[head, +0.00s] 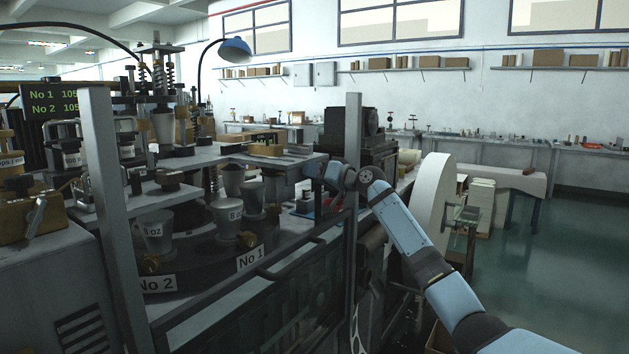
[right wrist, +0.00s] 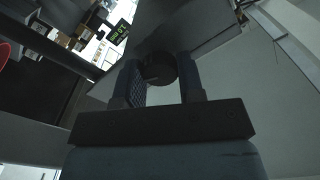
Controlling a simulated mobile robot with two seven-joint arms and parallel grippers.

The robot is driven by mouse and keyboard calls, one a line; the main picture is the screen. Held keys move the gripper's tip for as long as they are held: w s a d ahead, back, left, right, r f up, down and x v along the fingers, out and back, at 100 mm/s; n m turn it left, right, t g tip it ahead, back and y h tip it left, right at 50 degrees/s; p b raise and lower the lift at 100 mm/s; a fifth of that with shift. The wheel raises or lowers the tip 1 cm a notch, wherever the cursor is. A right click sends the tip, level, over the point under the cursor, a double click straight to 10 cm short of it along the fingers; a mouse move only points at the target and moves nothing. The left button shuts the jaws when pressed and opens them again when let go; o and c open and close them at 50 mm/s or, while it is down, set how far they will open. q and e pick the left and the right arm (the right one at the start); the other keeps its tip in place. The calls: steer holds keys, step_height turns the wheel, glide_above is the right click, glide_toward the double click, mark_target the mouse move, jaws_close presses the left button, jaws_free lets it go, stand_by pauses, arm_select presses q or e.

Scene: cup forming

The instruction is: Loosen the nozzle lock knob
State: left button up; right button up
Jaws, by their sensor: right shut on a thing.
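A dark round knob (right wrist: 158,68) shows in the right wrist view, between the two fingers of my right gripper (right wrist: 162,75). The fingers are shut on it from both sides. In the head view my right arm reaches in from the lower right, and the right gripper (head: 312,170) is at the right end of the machine's upper plate, beside a grey post. The knob is too small or hidden to make out there. My left gripper is not in view.
The machine carries metal cups (head: 228,218) on a round turntable with No 1 and No 2 labels. A grey post (head: 352,200) and a front rail (head: 300,255) stand close to my arm. A white curved part (head: 434,203) is to the right. Open floor (head: 590,260) lies at the far right.

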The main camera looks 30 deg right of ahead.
arm_select(q)
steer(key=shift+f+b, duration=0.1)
steer(key=shift+b, duration=0.25)
arm_select(e)
steer(key=shift+n, duration=0.8)
steer(key=o, duration=0.9)
steer(key=shift+s, duration=0.1)
steer(key=v, duration=1.3)
steer(key=shift+s+d, duration=0.2)
steer(key=shift+s, duration=0.1)
